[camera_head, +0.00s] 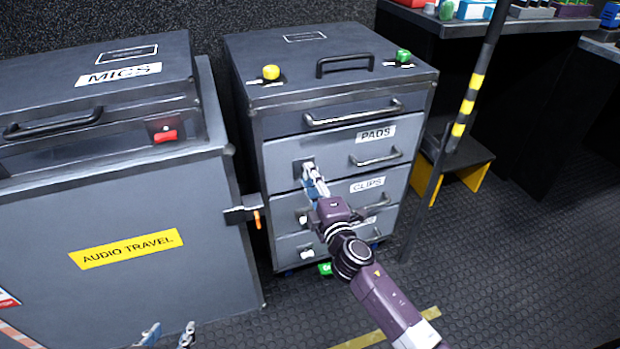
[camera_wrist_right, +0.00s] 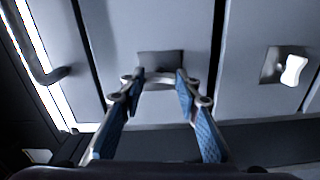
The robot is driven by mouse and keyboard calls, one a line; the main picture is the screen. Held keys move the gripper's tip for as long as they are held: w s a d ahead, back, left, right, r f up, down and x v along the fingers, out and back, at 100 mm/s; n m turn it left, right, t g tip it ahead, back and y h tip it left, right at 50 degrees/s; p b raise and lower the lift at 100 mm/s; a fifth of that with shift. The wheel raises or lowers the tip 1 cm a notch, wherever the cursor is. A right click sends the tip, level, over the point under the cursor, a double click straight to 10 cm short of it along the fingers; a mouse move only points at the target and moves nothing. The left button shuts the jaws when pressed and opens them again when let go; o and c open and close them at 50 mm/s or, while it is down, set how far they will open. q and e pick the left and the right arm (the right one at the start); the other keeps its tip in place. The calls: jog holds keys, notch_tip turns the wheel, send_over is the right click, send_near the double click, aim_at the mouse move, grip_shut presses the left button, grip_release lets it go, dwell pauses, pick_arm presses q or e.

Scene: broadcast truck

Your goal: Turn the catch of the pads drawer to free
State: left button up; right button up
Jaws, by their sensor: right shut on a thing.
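The pads drawer (camera_head: 283,153) is the grey drawer front with the white PADS label (camera_head: 376,133) and a bar handle (camera_head: 375,157). It is closed. Its catch (camera_head: 307,166) is on a dark plate at the left of the front, mostly hidden by my right gripper (camera_head: 315,181). In the right wrist view the dark plate (camera_wrist_right: 160,60) shows just beyond the fingertips, and my right gripper (camera_wrist_right: 160,82) is shut on the catch with its blue fingers either side. Which way the catch is turned I cannot tell. My left gripper (camera_head: 169,334) is open and empty at the bottom edge.
Below are the clips drawer's catch (camera_head: 303,218) and another catch (camera_head: 306,252). A MICS case (camera_head: 130,110) stands left, with an orange-tabbed latch (camera_head: 257,218) between the cabinets. A striped pole (camera_head: 465,105) stands right. Floor at lower right is clear.

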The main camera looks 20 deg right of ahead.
dwell(0.4)
jog(key=o, duration=1.2)
jog(key=shift+c, duration=0.2)
jog(key=s, duration=1.2)
jog(key=shift+d, duration=0.15)
jog(key=shift+d, duration=0.1)
